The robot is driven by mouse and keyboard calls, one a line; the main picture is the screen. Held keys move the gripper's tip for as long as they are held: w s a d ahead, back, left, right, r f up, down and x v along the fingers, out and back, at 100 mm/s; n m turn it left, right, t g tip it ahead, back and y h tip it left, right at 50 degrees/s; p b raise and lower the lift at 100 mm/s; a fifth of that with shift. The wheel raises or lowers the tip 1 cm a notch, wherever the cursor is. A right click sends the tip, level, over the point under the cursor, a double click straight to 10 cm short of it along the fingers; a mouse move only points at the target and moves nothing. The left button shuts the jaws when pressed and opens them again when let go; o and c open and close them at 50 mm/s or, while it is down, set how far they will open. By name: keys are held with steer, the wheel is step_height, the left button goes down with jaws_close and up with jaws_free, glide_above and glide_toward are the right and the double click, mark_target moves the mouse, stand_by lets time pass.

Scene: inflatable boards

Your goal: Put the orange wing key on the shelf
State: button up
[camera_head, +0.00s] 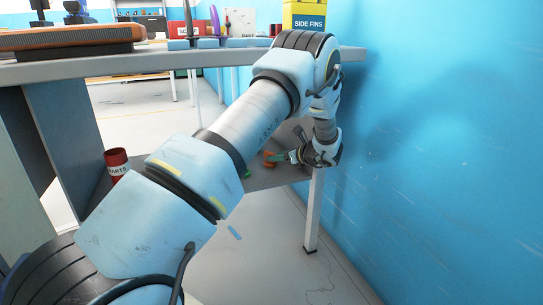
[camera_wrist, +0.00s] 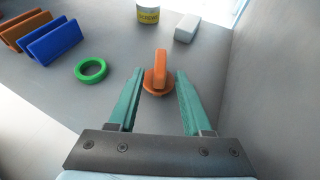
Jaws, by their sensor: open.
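The orange wing key (camera_wrist: 157,75) stands on a grey surface (camera_wrist: 115,45), its round base down and its upright wing on top. My gripper (camera_wrist: 160,76) is open, with one teal finger on each side of the key. Gaps show between the fingers and the key, and the fingers do not hold it. In the head view, my gripper (camera_head: 281,157) reaches in below the grey worktop, close to the orange key (camera_head: 268,157), and my arm hides much of the surface there. I cannot tell which surface is the task's shelf.
A grey wall (camera_wrist: 270,80) bounds the right. The worktop (camera_head: 100,68) is overhead; a blue wall (camera_head: 440,150) stands right.

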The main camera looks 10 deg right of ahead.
steer(key=p+v, duration=0.1)
steer(key=v, duration=0.6)
steer(key=shift+s+d+r, duration=0.1)
steer(key=shift+s+d, duration=0.05)
steer(key=shift+s, duration=0.15)
steer(key=s+a+r+n+g, duration=0.1)
steer(key=s+a+n+g, duration=0.25)
steer(key=a, duration=0.35)
steer(key=s+a+r+n+g, duration=0.1)
steer(key=s+a+n+g, duration=0.1)
steer(key=a+n, duration=0.45)
steer(key=s+a+r+n+g, duration=0.1)
steer(key=s+a+n+g, duration=0.15)
steer(key=a, duration=0.65)
steer(key=s+a+r+n+g+h, duration=0.1)
steer(key=s+a+r+n+h, duration=0.1)
steer(key=s+a+n, duration=0.3)
steer(key=s+a+r+n+g+h, duration=0.1)
steer(key=s+a+n+h, duration=0.3)
steer(key=s+n, duration=0.7)
steer(key=shift+s+a+r+h, duration=0.4)
steer(key=shift+s+a+r, duration=0.15)
steer(key=shift+a+r, duration=0.15)
step_height(320, 180, up, 36)
steer(key=p, duration=3.6)
steer(key=shift+r+p, duration=0.15)
steer(key=shift+p, duration=0.2)
